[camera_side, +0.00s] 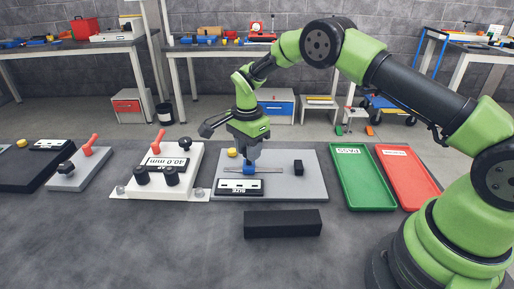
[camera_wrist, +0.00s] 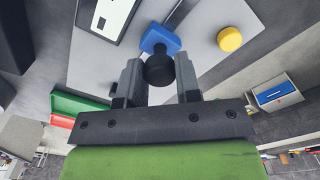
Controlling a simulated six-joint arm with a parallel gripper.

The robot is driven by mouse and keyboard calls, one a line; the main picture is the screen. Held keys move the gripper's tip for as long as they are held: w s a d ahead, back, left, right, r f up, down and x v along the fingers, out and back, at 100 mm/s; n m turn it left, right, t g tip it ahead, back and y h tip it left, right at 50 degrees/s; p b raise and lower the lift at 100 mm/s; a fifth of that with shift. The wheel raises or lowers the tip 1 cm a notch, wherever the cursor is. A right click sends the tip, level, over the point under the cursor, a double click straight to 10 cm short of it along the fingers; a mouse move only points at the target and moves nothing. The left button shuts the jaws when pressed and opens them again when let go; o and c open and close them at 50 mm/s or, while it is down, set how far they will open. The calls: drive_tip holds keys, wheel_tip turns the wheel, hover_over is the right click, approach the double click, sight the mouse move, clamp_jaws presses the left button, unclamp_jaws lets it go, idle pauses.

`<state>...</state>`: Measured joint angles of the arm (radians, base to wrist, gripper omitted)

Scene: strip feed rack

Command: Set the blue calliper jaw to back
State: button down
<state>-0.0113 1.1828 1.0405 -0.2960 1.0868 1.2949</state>
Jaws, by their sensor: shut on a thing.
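The blue calliper jaw (camera_side: 249,169) sits on a thin metal rail (camera_side: 270,170) on a grey plate (camera_side: 305,188). My gripper (camera_side: 251,161) points down at it from above. In the wrist view the blue jaw (camera_wrist: 160,38) lies just beyond my fingertips, with a black round knob (camera_wrist: 159,70) on it. My gripper (camera_wrist: 160,78) is shut on this knob, a finger on each side. The fingers hide part of the jaw in the side view.
A black block (camera_side: 298,167) stands right of the jaw. A SIZE display (camera_side: 240,187) lies in front, a yellow button (camera_side: 232,152) behind left. The white 40.0 mm fixture (camera_side: 190,185) is left; green (camera_side: 355,178) and red (camera_side: 405,175) trays are right. A black bar (camera_side: 283,224) lies in front.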

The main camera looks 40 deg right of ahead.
drive_tip(key=shift+w+a, duration=0.15)
drive_tip(key=c, duration=0.8)
unclamp_jaws()
drive_tip(key=shift+r, duration=0.15)
wheel_tip(320, 180, up, 10)
